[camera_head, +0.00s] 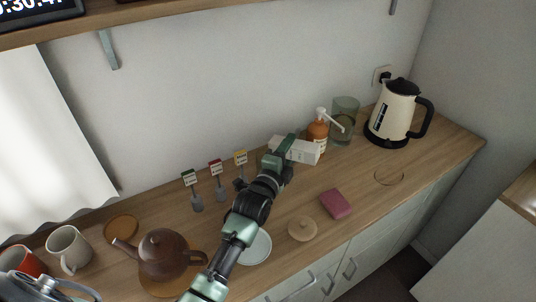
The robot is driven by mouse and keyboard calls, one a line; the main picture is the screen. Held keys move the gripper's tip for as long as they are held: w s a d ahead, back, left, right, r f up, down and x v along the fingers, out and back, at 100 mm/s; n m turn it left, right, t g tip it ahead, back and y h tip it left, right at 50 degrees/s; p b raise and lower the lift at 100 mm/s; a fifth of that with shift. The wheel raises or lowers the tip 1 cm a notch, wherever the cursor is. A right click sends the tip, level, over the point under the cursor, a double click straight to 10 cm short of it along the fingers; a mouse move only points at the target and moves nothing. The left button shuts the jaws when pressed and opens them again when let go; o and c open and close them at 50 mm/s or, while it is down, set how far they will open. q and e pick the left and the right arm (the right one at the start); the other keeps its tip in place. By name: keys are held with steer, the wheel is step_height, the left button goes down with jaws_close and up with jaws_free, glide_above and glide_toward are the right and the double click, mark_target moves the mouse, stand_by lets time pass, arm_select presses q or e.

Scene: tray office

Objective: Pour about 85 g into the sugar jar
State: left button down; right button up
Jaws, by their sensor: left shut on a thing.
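My left gripper (282,156) reaches up over the counter, its jaws shut on a white box-shaped carton (305,151). The carton lies on its side in the grip, and the jaws hide its left part. I cannot tell whether it touches the counter or whether anything flows from it. No jar marked as sugar can be made out. A round wooden lid with a knob (302,228) lies right of my arm. My right gripper is out of view.
An orange pump bottle (317,134), a greenish glass vessel (343,122) and a cream kettle (396,110) stand at the back right. A pink block (335,204) and a white plate (257,248) lie near the front.

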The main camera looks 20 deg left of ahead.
arm_select(q)
steer(key=shift+a+r+n+p, duration=0.25)
steer(key=shift+r+n+p, duration=0.1)
steer(key=shift+n+p, duration=0.35)
steer(key=shift+a+r+n+p, duration=0.25)
steer(key=shift+r+n+p, duration=0.15)
steer(key=shift+n, duration=0.5)
stand_by(3.7)
